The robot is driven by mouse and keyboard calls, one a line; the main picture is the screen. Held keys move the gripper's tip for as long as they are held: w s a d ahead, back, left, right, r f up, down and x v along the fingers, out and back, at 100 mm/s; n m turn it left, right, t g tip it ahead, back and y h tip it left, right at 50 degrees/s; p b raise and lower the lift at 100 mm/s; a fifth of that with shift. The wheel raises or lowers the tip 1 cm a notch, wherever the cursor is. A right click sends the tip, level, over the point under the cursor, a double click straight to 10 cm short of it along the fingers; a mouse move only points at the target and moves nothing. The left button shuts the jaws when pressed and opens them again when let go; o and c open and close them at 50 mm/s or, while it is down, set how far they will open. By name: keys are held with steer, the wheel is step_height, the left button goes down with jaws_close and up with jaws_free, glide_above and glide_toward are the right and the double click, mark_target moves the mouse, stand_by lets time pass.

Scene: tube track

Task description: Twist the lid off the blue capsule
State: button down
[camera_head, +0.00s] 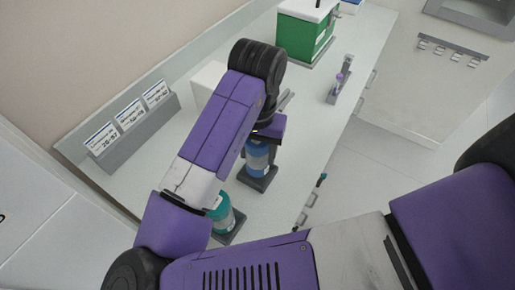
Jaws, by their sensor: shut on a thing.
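The blue capsule (256,160) stands upright in a dark square holder (258,182) on the bench, near the middle of the head view. My gripper (263,138) is directly over its top, pointing down. It is shut on the capsule's top end, where the lid is. The lid and fingertips are mostly hidden by my purple arm, so I cannot tell whether the lid has turned or separated from the body.
A teal capsule (223,216) stands in another holder, close below my arm. A sign rack (128,128) lies at the left by the wall. A green box (304,36) and a small grey stand (339,82) are farther back. A white box (207,82) stands behind my arm.

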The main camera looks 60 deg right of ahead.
steer(key=shift+f+p, duration=0.2)
steer(key=shift+p, duration=0.1)
stand_by(0.4)
steer(key=shift+f, duration=0.3)
steer(key=shift+f+p, duration=0.35)
steer(key=shift+p, duration=0.15)
steer(key=shift+f, duration=0.35)
steer(key=shift+f, duration=0.1)
steer(key=shift+r+n+p, duration=0.2)
steer(key=shift+n+p, duration=0.3)
steer(key=shift+p, duration=0.75)
steer(key=shift+n+p, duration=0.3)
steer(key=shift+p, duration=0.35)
